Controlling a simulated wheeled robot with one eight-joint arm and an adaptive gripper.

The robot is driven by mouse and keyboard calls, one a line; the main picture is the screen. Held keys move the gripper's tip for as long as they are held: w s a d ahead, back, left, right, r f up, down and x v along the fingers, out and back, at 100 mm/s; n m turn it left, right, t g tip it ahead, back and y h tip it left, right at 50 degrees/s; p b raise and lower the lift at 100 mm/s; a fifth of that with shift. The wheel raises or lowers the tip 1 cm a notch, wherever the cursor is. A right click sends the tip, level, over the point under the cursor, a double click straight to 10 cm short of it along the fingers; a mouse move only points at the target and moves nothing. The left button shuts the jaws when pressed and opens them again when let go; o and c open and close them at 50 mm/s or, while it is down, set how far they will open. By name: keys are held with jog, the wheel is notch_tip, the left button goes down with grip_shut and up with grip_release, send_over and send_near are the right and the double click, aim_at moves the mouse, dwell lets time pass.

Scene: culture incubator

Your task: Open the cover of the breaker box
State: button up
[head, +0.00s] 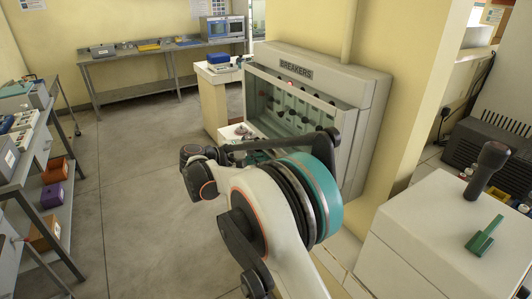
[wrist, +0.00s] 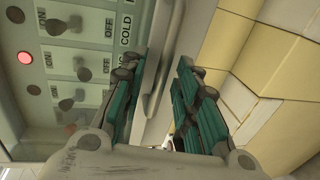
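The breaker box (head: 364,92) is a pale grey box labelled BREAKERS on the wall side in the head view. Its switch panel shows green-grey inside the frame, with several dark knobs and a red light. In the wrist view the switch panel (wrist: 85,48) fills the left side, with ON, OFF and COLD markings. My gripper (wrist: 157,72) is open. A pale upright edge of the box or its cover shows between its teal-padded fingers; I cannot tell contact. I cannot clearly tell the cover from the frame. In the head view my arm hides the gripper and the box's lower front.
A white cabinet (head: 425,235) with a dark lever and a green handle stands at the front right. A shelf unit (head: 50,190) with boxes is at the left. A bench (head: 140,57) with a microwave stands at the back. The floor (head: 135,180) between is clear.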

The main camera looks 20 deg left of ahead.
jog(key=shift+w, duration=0.1)
grip_shut()
